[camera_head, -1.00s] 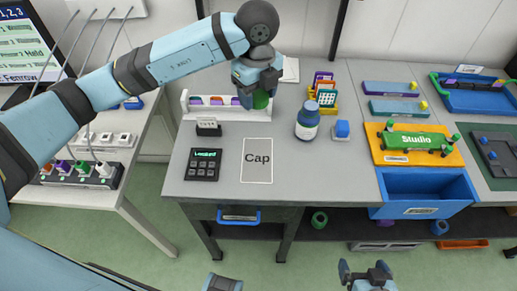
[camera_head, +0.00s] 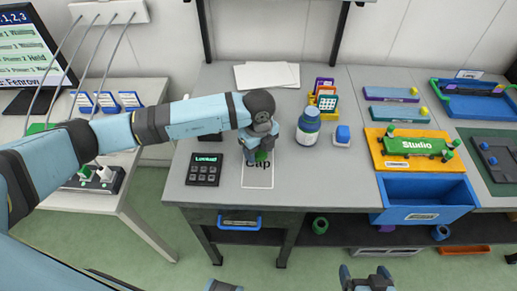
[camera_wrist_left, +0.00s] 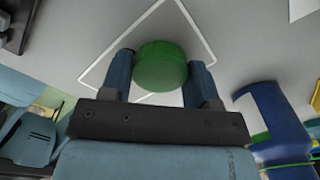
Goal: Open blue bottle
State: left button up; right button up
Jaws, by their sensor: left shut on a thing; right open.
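The blue bottle (camera_head: 308,127), with a pale label, stands upright on the table right of my left gripper. It also shows at the right edge of the left wrist view (camera_wrist_left: 277,118). My left gripper (camera_head: 260,152) is shut on a green cap (camera_wrist_left: 160,66), pointing down over the white-outlined card marked Cap (camera_head: 257,180). The cap sits between the two fingers; whether it touches the card I cannot tell. My right gripper (camera_head: 366,277) is open and empty at the bottom edge of the head view, in front of the table.
A dark keypad (camera_head: 204,169) lies left of the card. A small blue-topped block (camera_head: 342,135) and a card holder (camera_head: 325,98) stand near the bottle. An orange board with a green Studio piece (camera_head: 413,146) and an open blue drawer (camera_head: 425,198) are at right.

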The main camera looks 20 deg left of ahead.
pick_arm(q)
jog(key=shift+f, duration=0.2)
jog(key=shift+f, duration=0.1)
jog(key=o, duration=1)
